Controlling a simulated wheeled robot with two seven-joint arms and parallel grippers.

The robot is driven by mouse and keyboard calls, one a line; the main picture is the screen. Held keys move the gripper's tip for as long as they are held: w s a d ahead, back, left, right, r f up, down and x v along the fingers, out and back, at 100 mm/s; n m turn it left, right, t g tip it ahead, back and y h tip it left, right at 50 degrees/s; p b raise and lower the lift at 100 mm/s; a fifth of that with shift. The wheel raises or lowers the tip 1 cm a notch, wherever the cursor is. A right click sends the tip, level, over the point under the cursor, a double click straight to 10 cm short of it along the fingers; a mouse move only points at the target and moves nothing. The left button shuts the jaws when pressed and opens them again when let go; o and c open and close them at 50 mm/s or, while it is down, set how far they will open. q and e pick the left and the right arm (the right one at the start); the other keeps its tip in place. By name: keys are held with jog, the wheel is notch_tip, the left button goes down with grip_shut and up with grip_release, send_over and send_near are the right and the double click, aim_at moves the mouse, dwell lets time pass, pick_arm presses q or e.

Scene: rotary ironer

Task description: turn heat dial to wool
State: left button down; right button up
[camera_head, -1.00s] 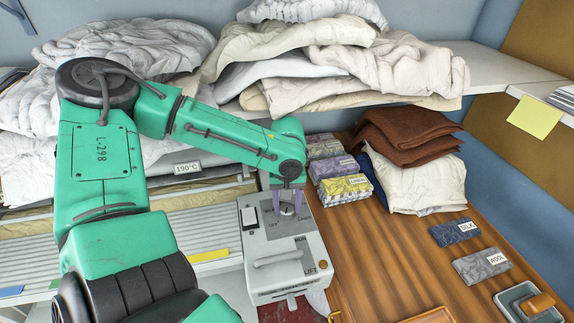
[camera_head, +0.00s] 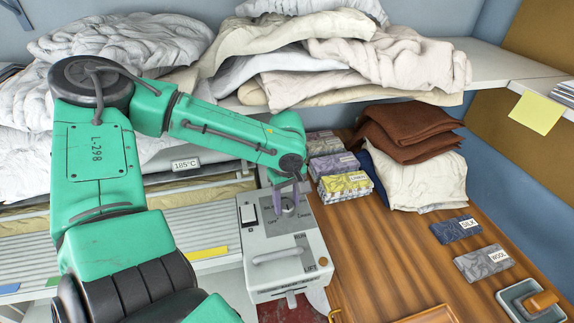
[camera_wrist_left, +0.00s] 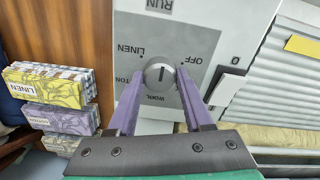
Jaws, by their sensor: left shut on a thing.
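The heat dial (camera_wrist_left: 159,72) is a round grey knob on the grey panel of the control box (camera_head: 268,275). Upside-down labels ring it in the left wrist view: OFF, LINEN and WOOL are readable, with others partly hidden by the fingers. A dark mark crosses the knob; I cannot tell surely which label it points to. My left gripper (camera_head: 287,207) reaches down over the dial, its purple fingers one on each side, shut on the knob. The small display (camera_head: 186,165) on the ironer reads 185°C. My right gripper is not in view.
A white rocker switch (camera_head: 248,214) and a grey handle (camera_head: 277,257) are on the same box. Patterned LINEN boxes (camera_head: 345,188) and folded cloths (camera_head: 415,178) sit right of it. SILK (camera_head: 457,229) and WOOL (camera_head: 484,264) packs lie on the wooden table (camera_head: 385,260).

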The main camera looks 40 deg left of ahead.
aim_at(287, 205)
pick_arm(q)
jog(key=shift+c, duration=1.5)
grip_release()
notch_tip(287, 205, up, 14)
jog(key=shift+r+p, duration=0.25)
jog(key=shift+p, duration=0.05)
